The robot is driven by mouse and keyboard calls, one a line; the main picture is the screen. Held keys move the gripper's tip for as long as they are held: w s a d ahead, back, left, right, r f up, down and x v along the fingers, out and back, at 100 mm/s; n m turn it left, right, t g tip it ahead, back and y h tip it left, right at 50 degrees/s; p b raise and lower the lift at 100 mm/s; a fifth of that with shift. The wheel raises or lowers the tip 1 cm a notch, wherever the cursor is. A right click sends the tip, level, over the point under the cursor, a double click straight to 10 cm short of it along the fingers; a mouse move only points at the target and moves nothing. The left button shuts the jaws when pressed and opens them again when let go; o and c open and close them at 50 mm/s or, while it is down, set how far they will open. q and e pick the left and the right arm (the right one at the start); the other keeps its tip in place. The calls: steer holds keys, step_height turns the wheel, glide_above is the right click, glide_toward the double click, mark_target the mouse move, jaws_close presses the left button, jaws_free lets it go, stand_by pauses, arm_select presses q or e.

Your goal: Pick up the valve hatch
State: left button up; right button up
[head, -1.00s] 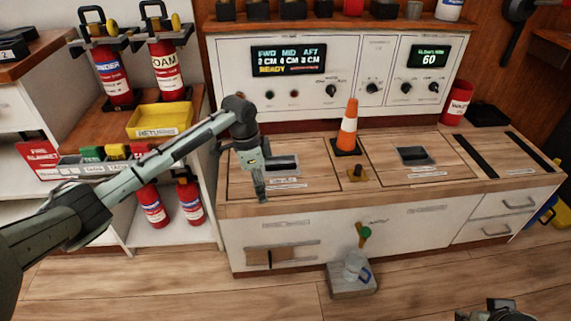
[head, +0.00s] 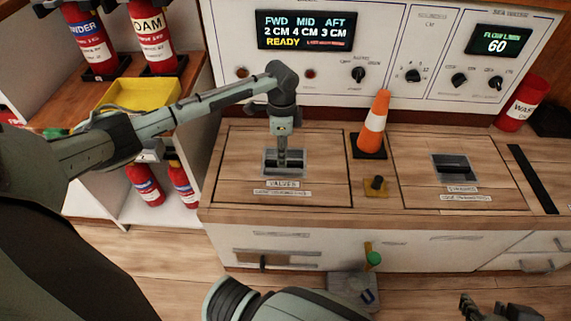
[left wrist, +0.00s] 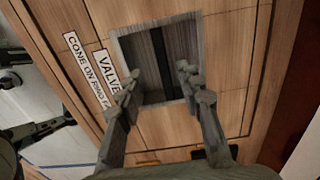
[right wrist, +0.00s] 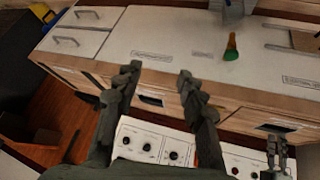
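The valve hatch (head: 325,180) is a wooden counter panel labelled VALVES, lying flush and closed, with a grey recessed pull (head: 298,168) in it. My left gripper (head: 283,168) points down at this pull. In the left wrist view, the hatch (left wrist: 225,55) shows the rectangular recess with a dark slot, and my left gripper (left wrist: 158,80) has its fingers apart over it, holding nothing. How deep the fingertips reach is unclear. My right gripper (head: 485,308) is low at the right edge of the head view; in the right wrist view (right wrist: 158,76) it is open and empty.
An orange cone (head: 374,128) stands on a dark base right of the hatch, with a small knob on a yellow plate (head: 376,188) before it. A second hatch (head: 480,165) lies further right. The control panel (head: 335,75) rises behind. A green-ended handle (head: 373,258) is by the cabinet front.

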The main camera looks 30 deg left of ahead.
arm_select(q)
steer(key=f, duration=0.3)
steer(key=f+b, duration=0.1)
steer(key=shift+w+d+f, duration=0.1)
steer(key=shift+w+f, duration=0.1)
steer(key=shift+w, duration=0.05)
steer(key=shift+f, duration=0.3)
jaws_close()
arm_select(e)
steer(key=w+a+r+t+y, duration=0.1)
steer(key=w+a+r+t, duration=0.1)
steer(key=w+a+r, duration=0.1)
steer(key=shift+w+a+n+t, duration=0.3)
steer(key=shift+w+a, duration=0.15)
steer(key=shift+w, duration=0.15)
arm_select(q)
steer(key=shift+w+r, duration=0.15)
